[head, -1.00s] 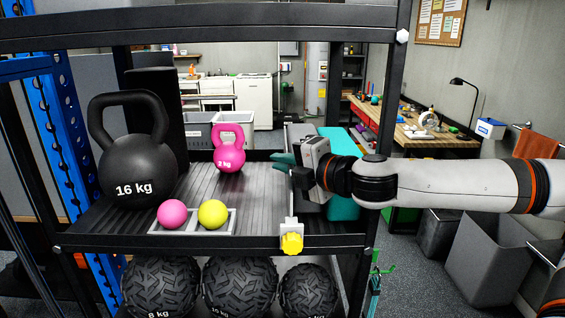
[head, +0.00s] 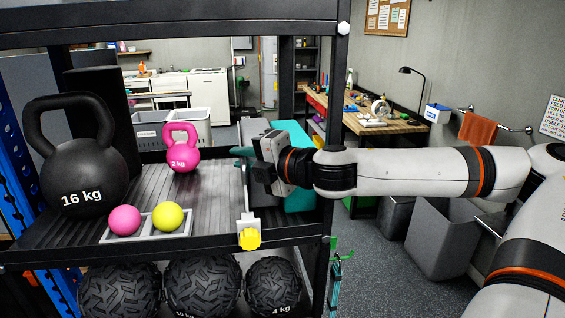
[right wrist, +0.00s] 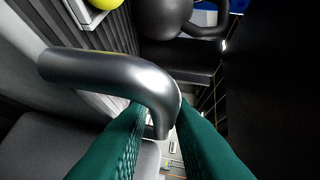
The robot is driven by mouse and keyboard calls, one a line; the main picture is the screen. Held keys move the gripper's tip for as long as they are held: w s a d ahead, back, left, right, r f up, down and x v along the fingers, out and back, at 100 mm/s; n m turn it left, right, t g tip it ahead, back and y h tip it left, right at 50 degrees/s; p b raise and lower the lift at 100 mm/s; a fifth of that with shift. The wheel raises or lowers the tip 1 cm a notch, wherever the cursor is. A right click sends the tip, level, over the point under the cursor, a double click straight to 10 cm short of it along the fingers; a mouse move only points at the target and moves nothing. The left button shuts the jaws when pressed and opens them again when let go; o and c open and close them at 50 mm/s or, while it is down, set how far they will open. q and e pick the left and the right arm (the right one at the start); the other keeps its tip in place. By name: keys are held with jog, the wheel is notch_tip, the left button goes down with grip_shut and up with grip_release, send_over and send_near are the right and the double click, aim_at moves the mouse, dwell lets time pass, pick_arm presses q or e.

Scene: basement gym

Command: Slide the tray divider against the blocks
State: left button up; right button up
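A grey upright panel (head: 252,128), which looks like the divider, stands at the right end of the dark ribbed shelf (head: 212,196). My right gripper (head: 242,157) reaches in from the right beside it. In the right wrist view its teal fingers (right wrist: 166,120) lie on both sides of the end of a curved grey metal handle (right wrist: 110,75), with no clear gap. A white bracket with a yellow knob (head: 249,238) sits on the front edge. I see no blocks. My left gripper is out of view.
A black 16 kg kettlebell (head: 83,175) and a pink 2 kg kettlebell (head: 183,156) stand on the shelf. A small tray (head: 151,225) holds a pink ball (head: 124,220) and a yellow ball (head: 168,216). A black rack post (head: 325,150) stands right of the gripper.

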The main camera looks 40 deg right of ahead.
jog(key=shift+s+r, duration=0.2)
jog(key=shift+s, duration=0.5)
jog(key=b+v, duration=0.5)
jog(key=v, duration=0.4)
jog(key=shift+s+d+f, duration=0.15)
jog(key=shift+s, duration=0.1)
